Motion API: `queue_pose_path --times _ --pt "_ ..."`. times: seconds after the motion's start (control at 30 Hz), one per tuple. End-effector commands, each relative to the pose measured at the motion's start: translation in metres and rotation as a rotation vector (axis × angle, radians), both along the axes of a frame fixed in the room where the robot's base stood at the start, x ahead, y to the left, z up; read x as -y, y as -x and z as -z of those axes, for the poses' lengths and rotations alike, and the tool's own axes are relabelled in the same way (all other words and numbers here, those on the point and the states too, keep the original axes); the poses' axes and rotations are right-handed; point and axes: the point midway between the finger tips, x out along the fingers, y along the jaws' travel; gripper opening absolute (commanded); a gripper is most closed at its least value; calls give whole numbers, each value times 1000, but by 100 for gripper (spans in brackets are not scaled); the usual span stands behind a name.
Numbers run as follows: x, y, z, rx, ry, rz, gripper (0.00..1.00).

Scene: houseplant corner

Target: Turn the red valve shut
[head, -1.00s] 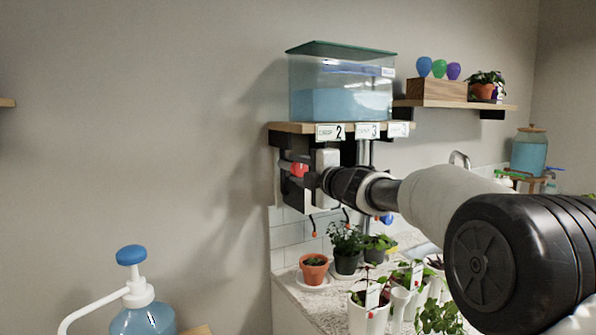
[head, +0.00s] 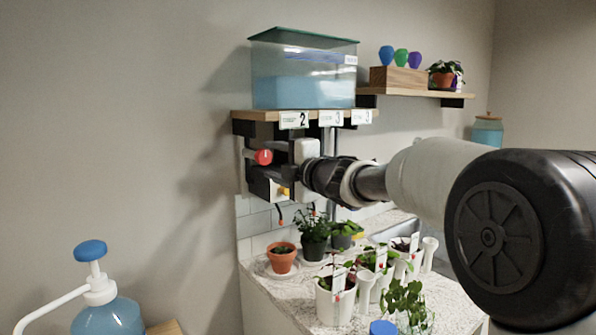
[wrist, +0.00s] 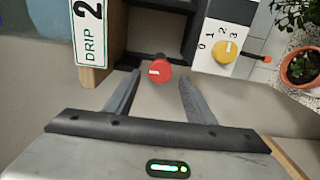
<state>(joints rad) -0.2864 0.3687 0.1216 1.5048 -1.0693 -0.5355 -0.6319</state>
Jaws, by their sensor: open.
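The red valve (head: 263,157) is a round knob with a white mark, under the wooden shelf on the wall in the head view. In the wrist view the red valve (wrist: 154,71) lies between the tips of my gripper (wrist: 159,80). The two grey fingers are apart, one on each side of it in the picture. I see no finger touching it, and how deep it sits between them I cannot tell. In the head view my dark wrist is just right of the valve and hides part of the fixtures behind.
A yellow knob (wrist: 225,52) on a white panel numbered 0 to 3 is right of the valve. A sign reading DRIP 2 (wrist: 89,32) is at upper left. A water tank (head: 304,75) stands on the shelf above. Potted plants (head: 315,233) stand on the counter below.

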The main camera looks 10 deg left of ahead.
Motion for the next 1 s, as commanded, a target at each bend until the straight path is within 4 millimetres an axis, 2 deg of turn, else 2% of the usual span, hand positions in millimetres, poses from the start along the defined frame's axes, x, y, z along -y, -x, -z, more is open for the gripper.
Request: queue_pose_path --times 0.03,0.2,0.43,0.63,1.0 --pt "12 9 -1 2 1 3 50" --pt "44 36 -2 1 1 4 50" --pt "77 65 -1 2 1 3 50" --pt "89 76 0 0 1 1 50" --pt "93 77 0 -3 -1 7 50"
